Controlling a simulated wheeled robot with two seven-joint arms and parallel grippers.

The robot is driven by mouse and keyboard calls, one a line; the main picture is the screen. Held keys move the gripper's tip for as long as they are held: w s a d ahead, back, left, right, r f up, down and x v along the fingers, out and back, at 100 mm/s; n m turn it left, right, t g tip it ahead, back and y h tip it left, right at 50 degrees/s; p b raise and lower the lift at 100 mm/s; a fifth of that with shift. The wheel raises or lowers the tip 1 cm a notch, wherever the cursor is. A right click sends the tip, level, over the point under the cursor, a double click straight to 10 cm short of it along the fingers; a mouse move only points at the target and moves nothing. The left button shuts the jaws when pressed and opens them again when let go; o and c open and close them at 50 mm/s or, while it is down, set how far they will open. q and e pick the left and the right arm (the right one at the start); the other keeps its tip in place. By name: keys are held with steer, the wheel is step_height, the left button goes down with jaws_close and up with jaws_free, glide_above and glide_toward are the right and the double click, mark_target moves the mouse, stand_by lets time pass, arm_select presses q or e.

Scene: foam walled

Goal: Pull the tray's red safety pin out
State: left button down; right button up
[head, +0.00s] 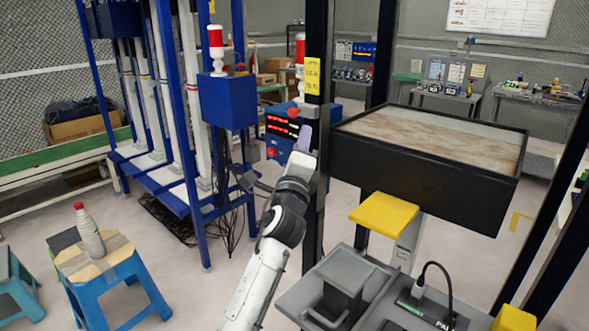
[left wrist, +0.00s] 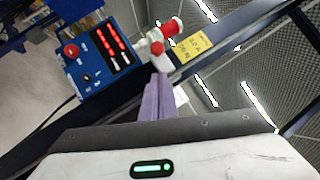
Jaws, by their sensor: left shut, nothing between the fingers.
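The red safety pin's knob (head: 293,112) shows as a small red end beside the dark post, left of the tray. It also shows in the left wrist view (left wrist: 157,48), just beyond the fingertips. The tray (head: 425,180) is a large black walled box with a brownish surface inside, beside the post. My left gripper (head: 305,138) is just below and right of the knob, with its purple fingers shut and empty. The fingers also show in the left wrist view (left wrist: 157,98). I cannot tell whether they touch the knob. My right gripper is not in view.
A yellow label (head: 312,76) is on the dark post. A blue control box (left wrist: 103,58) with red displays stands behind the fingers. A yellow block (head: 384,212) lies below the tray. A blue stool (head: 105,272) with a bottle stands at left. Open floor lies between.

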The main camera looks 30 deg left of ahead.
arm_select(q)
steer(key=v, duration=1)
steer(key=shift+b, duration=0.35)
steer(key=shift+a, duration=0.1)
